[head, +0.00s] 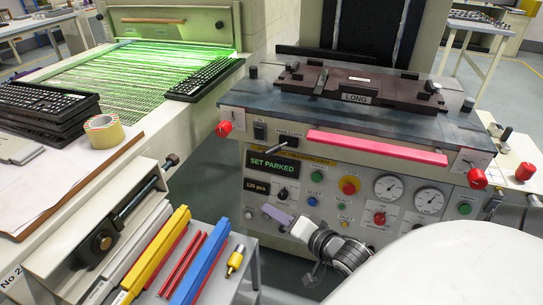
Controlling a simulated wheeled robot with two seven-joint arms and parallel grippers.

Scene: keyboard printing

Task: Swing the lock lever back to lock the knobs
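My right arm comes in from the lower right, and its gripper (302,232) is low in front of the machine's control panel (333,190). Its fingers are small and partly hidden by the wrist, so their opening is unclear. A pale lilac piece (276,214) shows beside it; I cannot tell whether it is a lever or part of the gripper, or whether they touch. A metal lever with a dark tip (286,143) sticks out higher on the panel. Red knobs stand at the machine's left (223,128) and right (476,178). My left gripper is not in view.
A pink bar (376,147) runs along the machine's front edge, below the dark jig marked LONG (360,88). Keyboards (46,105) and a tape roll (103,131) lie at left. Coloured bars (157,255) lie on a low bench. My white arm covers the lower right.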

